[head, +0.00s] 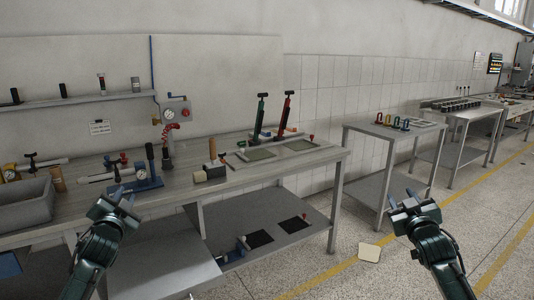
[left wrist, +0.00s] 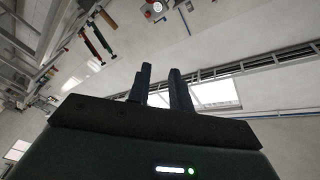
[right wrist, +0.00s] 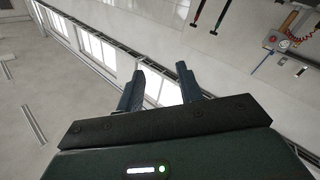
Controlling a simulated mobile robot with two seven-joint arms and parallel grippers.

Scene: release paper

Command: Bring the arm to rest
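My left gripper (head: 120,202) is raised in front of the long workbench at the lower left of the head view. In the left wrist view its two fingers (left wrist: 160,88) stand apart with nothing between them. My right gripper (head: 412,200) is raised over the floor at the lower right of the head view, in front of the smaller metal tables. In the right wrist view its fingers (right wrist: 163,88) are also apart and empty. Neither gripper touches any object.
The long workbench (head: 245,178) carries a grey bin (head: 25,203), a blue-based press (head: 140,185) and two upright hand pumps, one green (head: 260,115) and one red (head: 286,113). A pale square piece (head: 369,252) lies on the floor. Smaller tables (head: 390,131) stand to the right.

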